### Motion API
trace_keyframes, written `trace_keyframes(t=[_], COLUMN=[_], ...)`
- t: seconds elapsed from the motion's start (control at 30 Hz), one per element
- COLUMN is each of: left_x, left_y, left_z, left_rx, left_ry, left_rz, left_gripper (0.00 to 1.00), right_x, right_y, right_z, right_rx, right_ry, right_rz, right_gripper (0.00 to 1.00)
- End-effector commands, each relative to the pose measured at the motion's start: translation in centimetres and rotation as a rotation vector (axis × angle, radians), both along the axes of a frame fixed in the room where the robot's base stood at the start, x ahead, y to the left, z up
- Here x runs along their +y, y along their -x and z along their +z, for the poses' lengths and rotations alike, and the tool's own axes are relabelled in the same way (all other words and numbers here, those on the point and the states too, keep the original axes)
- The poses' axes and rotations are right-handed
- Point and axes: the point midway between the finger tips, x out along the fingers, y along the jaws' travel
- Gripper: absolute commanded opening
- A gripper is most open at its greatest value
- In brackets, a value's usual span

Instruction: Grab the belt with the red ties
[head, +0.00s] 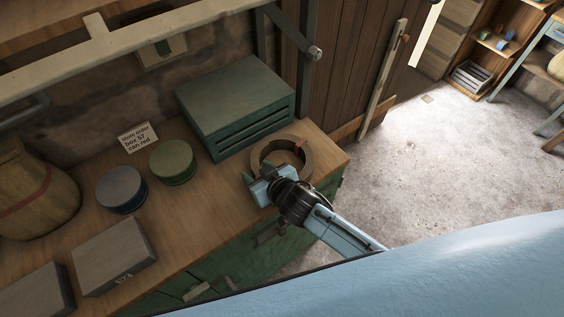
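The belt (309,162) is a brown ring lying flat on the right end of the wooden workbench, in front of a green drawer cabinet. A red tie (300,147) shows on its far right side, and a bit of red shows at its left edge. My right gripper (264,181) is at the near left edge of the belt and covers that part. Its fingers are small and partly hidden by the wrist, so I cannot tell whether they are open or shut, or touching the belt. My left gripper is not in view.
The green drawer cabinet (238,97) stands close behind the belt. A green tin (173,162), a blue tin (121,190), a note card (139,137), grey boxes (112,256) and a sack (35,195) occupy the bench to the left. Open floor (440,150) lies to the right.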

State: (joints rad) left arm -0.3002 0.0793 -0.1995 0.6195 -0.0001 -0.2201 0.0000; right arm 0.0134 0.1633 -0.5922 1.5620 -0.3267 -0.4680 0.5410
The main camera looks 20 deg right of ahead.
Motion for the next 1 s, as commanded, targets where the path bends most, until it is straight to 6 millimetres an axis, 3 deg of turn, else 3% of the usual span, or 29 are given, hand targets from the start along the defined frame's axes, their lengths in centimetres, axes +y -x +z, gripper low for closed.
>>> trace_keyframes(t=[0.03,0.37,0.7,1.0], left_x=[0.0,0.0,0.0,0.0], left_y=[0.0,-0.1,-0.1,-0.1], left_z=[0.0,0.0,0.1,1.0], left_rx=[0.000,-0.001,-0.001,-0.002], left_ry=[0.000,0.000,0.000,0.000], left_rz=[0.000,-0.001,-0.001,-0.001], left_gripper=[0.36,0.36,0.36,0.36], right_x=[0.0,0.0,0.0,0.0], right_y=[0.0,0.0,-0.1,-0.1], right_z=[0.0,0.0,0.8,6.3], right_rx=[0.000,0.001,-0.006,-0.009], right_ry=[0.000,0.000,0.001,-0.001], right_rz=[0.000,0.000,0.001,0.001], right_gripper=[0.41,0.00,0.00,0.00])
